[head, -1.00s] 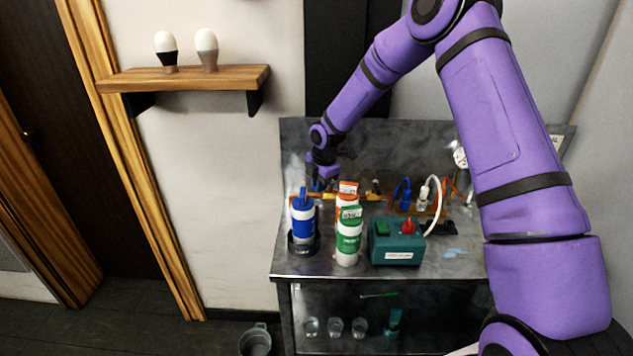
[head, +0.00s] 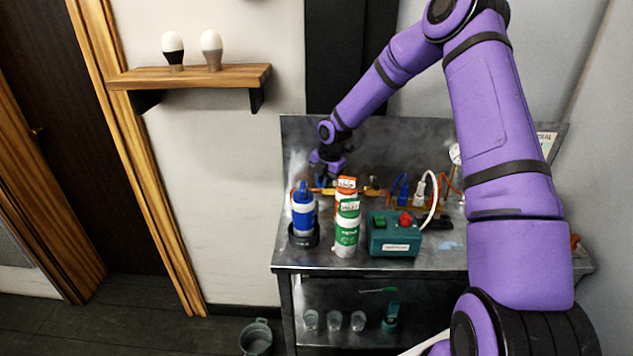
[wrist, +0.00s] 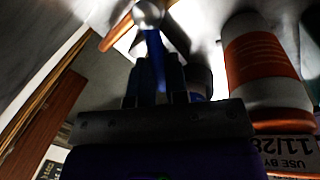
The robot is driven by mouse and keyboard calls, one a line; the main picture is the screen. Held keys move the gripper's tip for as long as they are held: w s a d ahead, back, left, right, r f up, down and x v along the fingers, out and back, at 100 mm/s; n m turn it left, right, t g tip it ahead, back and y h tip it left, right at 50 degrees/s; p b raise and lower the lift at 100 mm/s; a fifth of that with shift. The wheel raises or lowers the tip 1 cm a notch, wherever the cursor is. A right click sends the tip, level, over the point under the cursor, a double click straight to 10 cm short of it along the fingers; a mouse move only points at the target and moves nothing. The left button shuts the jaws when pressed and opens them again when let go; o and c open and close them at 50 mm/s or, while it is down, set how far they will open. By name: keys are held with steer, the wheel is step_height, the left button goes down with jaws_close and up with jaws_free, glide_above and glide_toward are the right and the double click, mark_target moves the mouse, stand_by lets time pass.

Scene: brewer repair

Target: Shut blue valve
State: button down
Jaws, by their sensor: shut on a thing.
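My gripper (head: 325,179) is low at the back left of the metal bench, behind the bottles. In the wrist view the gripper (wrist: 155,88) is shut on the blue valve (wrist: 155,50), a narrow blue handle that runs up between the fingers to a round metal end. An orange pipe (wrist: 116,28) shows beside it. In the head view my gripper and the bottles hide most of the valve, so its angle to the pipe is hard to tell.
A blue-and-white bottle (head: 303,218), a green-and-white bottle (head: 347,236) and an orange-labelled bottle (head: 346,193) stand close in front of my gripper. A teal box (head: 394,238) with a red knob sits to their right. The orange-and-white bottle (wrist: 262,60) is close in the wrist view.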

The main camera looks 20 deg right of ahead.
stand_by(0.3)
steer(key=c, duration=1.1)
jaws_free()
steer(key=r, duration=0.3)
steer(key=s+r, duration=0.1)
steer(key=r, duration=0.3)
steer(key=d+r, duration=0.1)
steer(key=r, duration=0.2)
steer(key=shift+s+d+r, duration=0.1)
steer(key=shift+s+r, duration=0.2)
steer(key=shift+s, duration=0.05)
steer(key=shift+c, duration=0.5)
